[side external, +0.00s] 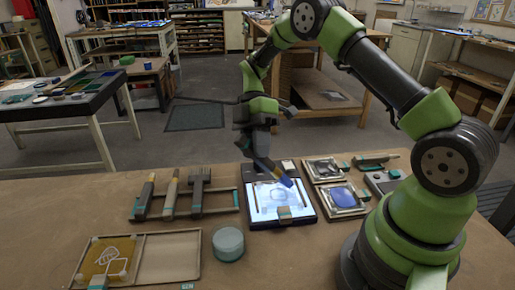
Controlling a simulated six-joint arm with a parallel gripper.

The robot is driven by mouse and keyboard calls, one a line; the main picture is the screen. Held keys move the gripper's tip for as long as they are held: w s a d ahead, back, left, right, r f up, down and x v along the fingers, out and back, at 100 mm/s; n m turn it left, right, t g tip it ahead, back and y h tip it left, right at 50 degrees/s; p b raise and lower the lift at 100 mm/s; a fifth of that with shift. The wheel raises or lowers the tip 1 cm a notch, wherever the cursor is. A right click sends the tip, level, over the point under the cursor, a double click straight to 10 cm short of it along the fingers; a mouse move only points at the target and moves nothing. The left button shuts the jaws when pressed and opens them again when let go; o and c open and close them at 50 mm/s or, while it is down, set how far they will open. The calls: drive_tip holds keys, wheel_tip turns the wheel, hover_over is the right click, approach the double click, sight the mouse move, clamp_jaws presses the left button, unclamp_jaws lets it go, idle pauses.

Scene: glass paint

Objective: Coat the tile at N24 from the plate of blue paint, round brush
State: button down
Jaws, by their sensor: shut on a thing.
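My gripper (256,143) is shut on a brush (266,165) and holds it tilted above the lit panel (253,219). The brush's lower end (286,181) is blue and points down to the right; whether it touches the panel I cannot tell. Pale glass with a drawn outline lies on the lit panel. The tile at N24 cannot be picked out, as no label is readable. The plate of blue paint (343,196) sits right of the panel, with a round blue pool in a square metal dish.
A second dish (324,168) stands behind the blue plate. A rack (220,212) with several upright tools is left of the panel. A round lidded jar (228,242) and a tray (170,264) with amber glass (105,257) are in front.

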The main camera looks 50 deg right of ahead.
sight(239, 146)
drive_tip(key=shift+w+a+f, duration=0.1)
drive_tip(key=shift+w+a, duration=0.05)
drive_tip(key=shift+a, duration=1.05)
drive_tip(key=shift+w+a+f, duration=0.1)
drive_tip(key=shift+w+a, duration=0.05)
drive_tip(key=shift+a, duration=1)
drive_tip(key=shift+s+d+r, duration=0.1)
drive_tip(key=shift+s+d, duration=0.05)
drive_tip(key=shift+d, duration=1.1)
drive_tip(key=shift+s+d+r, duration=0.1)
drive_tip(key=shift+s+d, duration=0.05)
drive_tip(key=shift+d, duration=1.05)
drive_tip(key=shift+r, duration=2.55)
